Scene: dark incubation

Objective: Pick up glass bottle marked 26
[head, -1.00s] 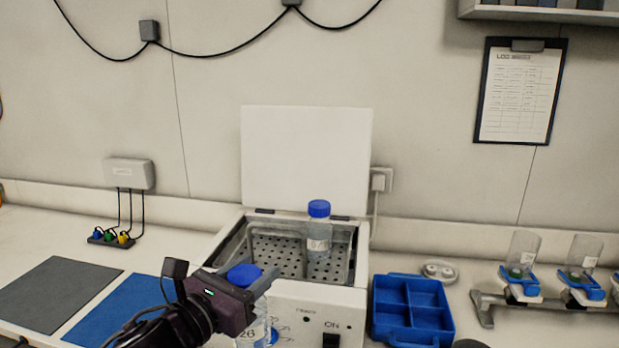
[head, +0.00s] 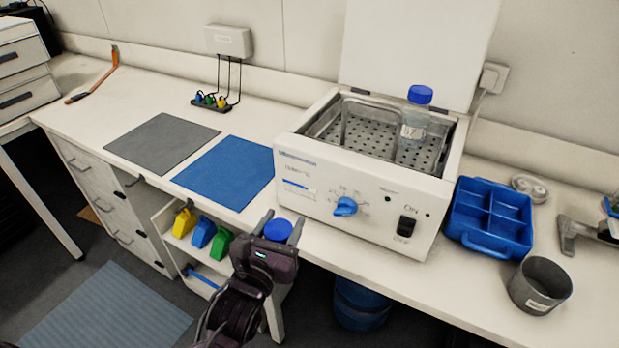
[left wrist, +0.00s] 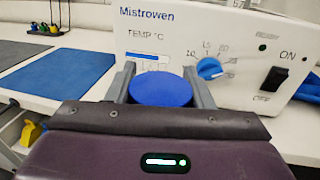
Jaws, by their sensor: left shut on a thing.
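My left gripper (head: 279,227) is shut on a glass bottle whose blue cap (head: 278,231) shows between the two fingers. In the left wrist view the cap (left wrist: 160,91) sits between the grey fingers, with the bath's front panel behind it. The bottle's body and its label are hidden by my gripper now; the earlier head frame shows "26" on it. Gripper and bottle are in front of the bench's front edge. My right gripper is not in view.
A white water bath (head: 360,205) with its lid up stands on the bench. Another blue-capped bottle (head: 412,130) stands inside it. A blue divided tray (head: 467,238) and a grey metal cup (head: 540,287) are to the right. Blue (head: 228,172) and grey (head: 162,143) mats lie left.

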